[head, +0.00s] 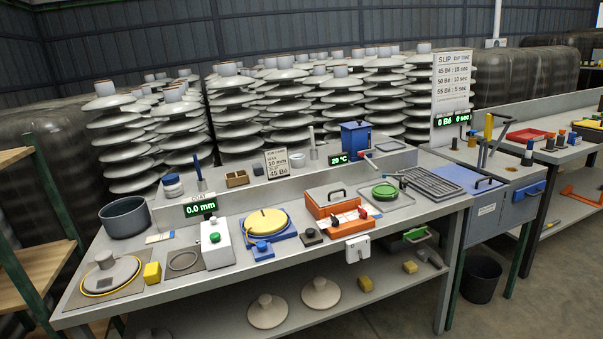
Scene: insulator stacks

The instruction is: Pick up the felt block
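I cannot tell for sure which thing is the felt block. Several small blocks are on the long grey workbench (330,258). A yellow block (152,273) stands at the front left, beside a grey disc piece (108,272). A small blue block (263,250) sits in front of a yellow round plate (265,221). A dark block with a knob on top (312,237) lies just right of it. My gripper is not in view.
A white box with a green button (216,245), an orange box (335,203) and a grey bowl (124,217) crowd the bench. A raised back shelf carries a blue container (355,136). Insulator stacks (235,115) stand behind. A black bin (481,279) is on the floor at right.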

